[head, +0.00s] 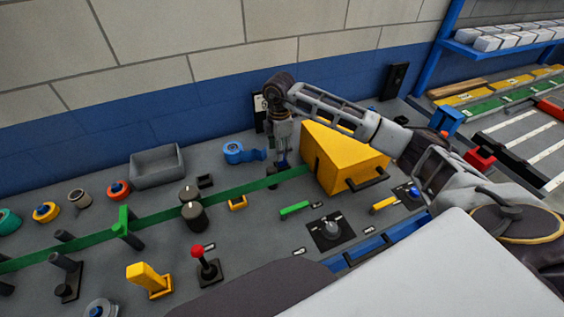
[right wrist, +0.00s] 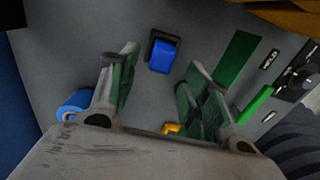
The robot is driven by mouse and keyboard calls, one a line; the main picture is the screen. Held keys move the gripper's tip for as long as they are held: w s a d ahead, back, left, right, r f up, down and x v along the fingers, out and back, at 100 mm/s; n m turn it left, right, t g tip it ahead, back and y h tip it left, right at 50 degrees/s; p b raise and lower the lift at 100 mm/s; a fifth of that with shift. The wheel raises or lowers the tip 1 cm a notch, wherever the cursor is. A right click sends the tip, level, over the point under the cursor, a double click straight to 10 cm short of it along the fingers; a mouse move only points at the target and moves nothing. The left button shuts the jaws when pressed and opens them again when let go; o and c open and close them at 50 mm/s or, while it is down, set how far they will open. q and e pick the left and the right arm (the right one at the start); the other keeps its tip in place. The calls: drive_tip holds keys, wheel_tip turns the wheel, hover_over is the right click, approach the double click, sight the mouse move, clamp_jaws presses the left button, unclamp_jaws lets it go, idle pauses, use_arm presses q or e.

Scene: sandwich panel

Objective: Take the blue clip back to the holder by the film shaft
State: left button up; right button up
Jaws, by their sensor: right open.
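The blue clip (right wrist: 163,55) sits in a dark square frame on the grey panel, between and beyond my finger tips in the right wrist view. In the head view a small part of it (head: 282,163) shows below the gripper. My right gripper (head: 281,150) points down over it. Its two fingers stand apart with nothing between them in the right wrist view (right wrist: 164,62). The film shaft (head: 192,205) is a dark upright cylinder on the green film strip (head: 160,214). A small dark square holder (head: 205,181) beside it looks empty. My left gripper is not in view.
A yellow housing (head: 345,160) stands close right of the right gripper. A blue tape roll (head: 234,152) lies to its left. A grey bin (head: 157,166) stands at the back. A yellow frame (head: 238,203), a red-knobbed lever (head: 205,263) and a green post (head: 124,225) rise from the panel.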

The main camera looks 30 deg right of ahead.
drive_tip(key=shift+f, duration=0.1)
drive_tip(key=shift+d+f, duration=0.1)
drive_tip(key=shift+f, duration=0.45)
wheel_tip(320, 180, down, 3)
drive_tip(key=shift+r+p, duration=0.1)
drive_tip(key=shift+p, duration=0.3)
drive_tip(key=shift+f, duration=0.55)
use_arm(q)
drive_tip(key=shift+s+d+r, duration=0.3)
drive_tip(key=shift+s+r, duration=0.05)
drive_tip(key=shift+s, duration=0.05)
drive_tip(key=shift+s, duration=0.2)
use_arm(e)
clamp_jaws()
